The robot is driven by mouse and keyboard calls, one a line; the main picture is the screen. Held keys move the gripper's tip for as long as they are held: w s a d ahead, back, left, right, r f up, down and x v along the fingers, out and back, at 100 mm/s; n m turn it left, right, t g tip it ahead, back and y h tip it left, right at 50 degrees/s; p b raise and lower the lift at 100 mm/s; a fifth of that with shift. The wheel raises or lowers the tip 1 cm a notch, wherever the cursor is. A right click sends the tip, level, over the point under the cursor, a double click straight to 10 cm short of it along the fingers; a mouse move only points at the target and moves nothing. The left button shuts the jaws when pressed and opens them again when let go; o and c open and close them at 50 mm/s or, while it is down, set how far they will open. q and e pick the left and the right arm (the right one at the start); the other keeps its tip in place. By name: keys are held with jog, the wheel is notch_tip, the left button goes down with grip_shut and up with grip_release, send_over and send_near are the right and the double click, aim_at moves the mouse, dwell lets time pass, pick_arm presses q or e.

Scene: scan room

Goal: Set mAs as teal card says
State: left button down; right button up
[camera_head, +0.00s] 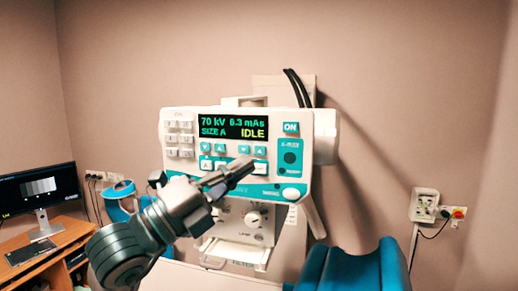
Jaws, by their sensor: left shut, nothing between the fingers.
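The x-ray console (183,116) is a white unit against the wall. Its display (233,127) reads 70 kV, 6.3 mAs, SIZE A and IDLE. Under the display sit small teal arrow buttons, one pair on the left (213,147) and one pair below the mAs reading (252,150). My left gripper (248,162) is shut and empty. Its tip appears just below the right pair and covers part of the lower button row; I cannot tell if it touches the panel. I cannot make out a teal card with readable text. My right gripper is out of view.
A teal panel (290,157) and an ON light (291,127) are on the console's right. A knob (254,218) sits below. A blue chair (350,268) stands in front at right. A monitor (38,188) stands on a wooden desk (75,232) at left.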

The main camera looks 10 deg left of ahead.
aim_at(260, 151)
pick_arm(q)
jog(key=w+p, duration=0.2)
jog(key=w, duration=0.5)
jog(key=shift+d, duration=0.15)
jog(key=shift+w, duration=0.1)
dwell(1.2)
jog(key=shift+w, duration=0.2)
jog(key=shift+w+p, duration=0.35)
dwell(0.8)
jog(key=shift+s+b, duration=0.6)
jog(key=shift+s, duration=0.2)
